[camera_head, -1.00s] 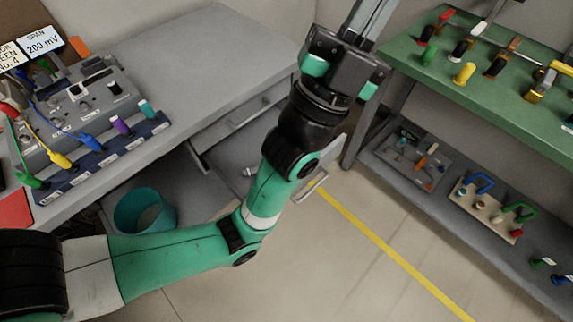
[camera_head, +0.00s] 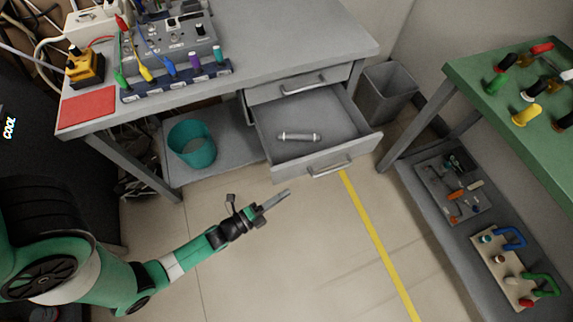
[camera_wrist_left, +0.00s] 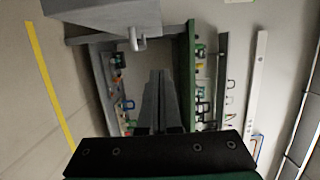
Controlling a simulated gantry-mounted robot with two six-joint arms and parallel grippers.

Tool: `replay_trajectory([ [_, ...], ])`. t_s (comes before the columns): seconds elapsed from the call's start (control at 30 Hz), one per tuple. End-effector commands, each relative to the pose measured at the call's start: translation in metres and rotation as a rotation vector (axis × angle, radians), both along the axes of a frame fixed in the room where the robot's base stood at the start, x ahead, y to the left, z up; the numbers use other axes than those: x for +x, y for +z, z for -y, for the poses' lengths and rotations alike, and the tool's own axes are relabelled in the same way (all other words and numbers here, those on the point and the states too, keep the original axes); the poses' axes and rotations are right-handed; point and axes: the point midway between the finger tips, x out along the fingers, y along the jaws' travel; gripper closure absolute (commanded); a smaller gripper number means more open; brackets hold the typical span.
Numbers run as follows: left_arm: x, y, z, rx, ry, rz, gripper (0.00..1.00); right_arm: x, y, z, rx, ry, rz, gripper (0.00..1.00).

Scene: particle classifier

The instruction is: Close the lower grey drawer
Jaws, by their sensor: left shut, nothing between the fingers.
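The lower grey drawer (camera_head: 322,160) is pulled out from under the grey desk in the head view, with a bar handle (camera_head: 330,167) on its front. A small pale cylinder (camera_head: 298,136) lies inside it. The upper drawer (camera_head: 300,85) above it looks shut. My left gripper (camera_head: 281,196) is shut and empty, in front of the drawer and to the lower left of its handle, apart from it. In the left wrist view, the closed fingers (camera_wrist_left: 161,85) point away, and a grey drawer-like body with a handle (camera_wrist_left: 136,38) shows at the upper left. My right gripper is out of view.
A teal bin (camera_head: 192,145) stands on the desk's lower shelf. A grey waste bin (camera_head: 386,95) stands right of the drawers. A green-topped bench (camera_head: 470,75) with a loaded lower shelf is at the right. The floor in front of the drawer is clear.

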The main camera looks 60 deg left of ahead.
Motion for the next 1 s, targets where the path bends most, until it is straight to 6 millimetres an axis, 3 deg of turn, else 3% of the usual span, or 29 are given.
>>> replay_trajectory([
  [0.4,0.089,-0.003,-0.011,0.000,-0.003,0.005,1.00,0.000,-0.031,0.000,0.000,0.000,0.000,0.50],
  [0.5,0.088,0.003,-0.027,0.002,0.007,0.001,1.00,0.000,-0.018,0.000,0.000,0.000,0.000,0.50],
  [0.7,0.090,0.002,-0.047,-0.001,0.003,0.002,1.00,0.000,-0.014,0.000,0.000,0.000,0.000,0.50],
  [1.0,0.090,0.000,-0.051,-0.002,-0.002,0.000,1.00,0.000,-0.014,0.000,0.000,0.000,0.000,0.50],
])
